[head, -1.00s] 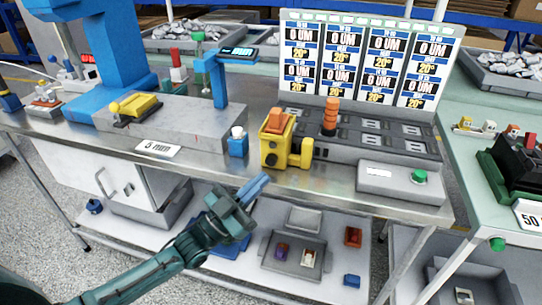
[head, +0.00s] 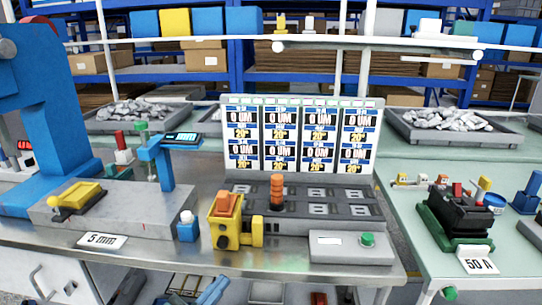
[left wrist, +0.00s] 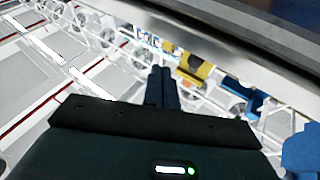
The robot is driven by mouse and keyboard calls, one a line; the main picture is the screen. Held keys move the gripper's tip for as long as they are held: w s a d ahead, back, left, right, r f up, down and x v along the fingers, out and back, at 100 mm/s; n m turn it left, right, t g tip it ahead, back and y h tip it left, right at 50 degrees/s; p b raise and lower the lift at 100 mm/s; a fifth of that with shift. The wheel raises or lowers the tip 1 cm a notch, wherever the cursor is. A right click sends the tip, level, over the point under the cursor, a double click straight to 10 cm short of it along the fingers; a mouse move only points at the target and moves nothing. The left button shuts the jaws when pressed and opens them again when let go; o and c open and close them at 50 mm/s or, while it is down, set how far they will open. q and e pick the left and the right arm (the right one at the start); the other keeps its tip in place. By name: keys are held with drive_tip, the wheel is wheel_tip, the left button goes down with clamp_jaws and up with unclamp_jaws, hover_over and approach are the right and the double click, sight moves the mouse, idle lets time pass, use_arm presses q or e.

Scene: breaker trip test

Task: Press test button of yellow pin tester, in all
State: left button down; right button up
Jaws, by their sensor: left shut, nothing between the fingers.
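A yellow block-shaped device (head: 225,232) with an orange top piece stands at the front edge of the steel bench. A second yellow piece (head: 82,195) with a round knob lies on a grey block at the left. I cannot tell for certain which is the pin tester. My right gripper is out of view.
A display panel (head: 302,140) stands behind a grey socket base with an orange ribbed post (head: 277,191). A grey box with a green button (head: 367,239) is at the front right.

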use_arm(q)
drive_tip(key=s+f+n+g+y+p, duration=0.2)
drive_tip(key=s+f+g+y+p, duration=0.1)
drive_tip(key=s, duration=0.5)
drive_tip(key=s+a+f+n+g+y+p, duration=0.1)
drive_tip(key=s+f+n+g+y+p, duration=0.2)
drive_tip(key=s, duration=0.5)
drive_tip(key=f+g+y+p, duration=0.1)
drive_tip(key=y+p, duration=0.1)
drive_tip(key=y, duration=0.1)
drive_tip(key=shift+s+a+f+n, duration=0.15)
drive_tip(key=shift+s+n, duration=0.1)
drive_tip(key=shift+n, duration=0.05)
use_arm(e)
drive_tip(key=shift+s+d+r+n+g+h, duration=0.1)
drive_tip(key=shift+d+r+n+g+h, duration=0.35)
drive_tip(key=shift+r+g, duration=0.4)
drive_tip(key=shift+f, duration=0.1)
